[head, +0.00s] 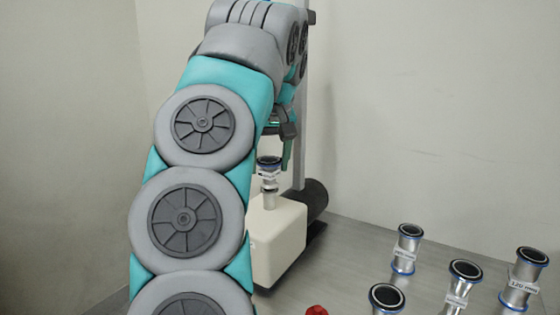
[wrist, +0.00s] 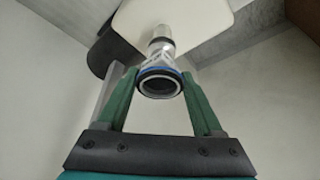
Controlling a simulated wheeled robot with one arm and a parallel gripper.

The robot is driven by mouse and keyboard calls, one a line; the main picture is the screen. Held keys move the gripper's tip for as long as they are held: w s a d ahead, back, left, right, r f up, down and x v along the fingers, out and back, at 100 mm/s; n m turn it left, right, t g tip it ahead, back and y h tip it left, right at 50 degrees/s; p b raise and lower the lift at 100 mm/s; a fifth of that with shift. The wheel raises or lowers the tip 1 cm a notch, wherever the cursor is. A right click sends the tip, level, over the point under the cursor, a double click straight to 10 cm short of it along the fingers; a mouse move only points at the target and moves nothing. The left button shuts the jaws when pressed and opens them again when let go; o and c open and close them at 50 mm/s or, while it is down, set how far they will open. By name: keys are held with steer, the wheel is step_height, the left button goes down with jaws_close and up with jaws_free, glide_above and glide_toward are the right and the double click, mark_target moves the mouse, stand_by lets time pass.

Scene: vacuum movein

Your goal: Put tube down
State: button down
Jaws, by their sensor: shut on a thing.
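A metal tube (wrist: 160,82) with a dark, blue-edged ring at its near end is between the green fingers of my gripper (wrist: 159,76) in the wrist view. My gripper is shut on it. In the head view the tube (head: 268,170) is upright above the cream pump body (head: 278,238), partly behind my arm. A narrower metal piece shows below the tube at the pump's top; I cannot tell whether the tube touches it. The cream body (wrist: 172,20) also lies beyond the tube in the wrist view.
Several metal tubes with blue rings stand on the grey table (head: 345,275) at the lower right, including a labelled one (head: 405,250) and another (head: 522,278). A red object (head: 316,310) is at the bottom edge. A dark cylinder (head: 313,200) adjoins the pump. Walls stand behind.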

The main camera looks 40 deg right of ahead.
mark_target(268, 160)
steer(key=shift+a+f, duration=0.1)
steer(key=shift+f, duration=0.3)
steer(key=shift+c, duration=0.2)
jaws_free()
steer(key=shift+f, duration=0.1)
steer(key=shift+a+r, duration=0.15)
steer(key=shift+r, duration=0.75)
steer(key=shift+v, duration=0.95)
steer(key=shift+s+a+r, duration=0.25)
steer(key=shift+r, duration=0.2)
steer(key=shift+s+d+r, duration=0.1)
steer(key=shift+s+r, duration=0.1)
steer(key=shift+r, duration=0.4)
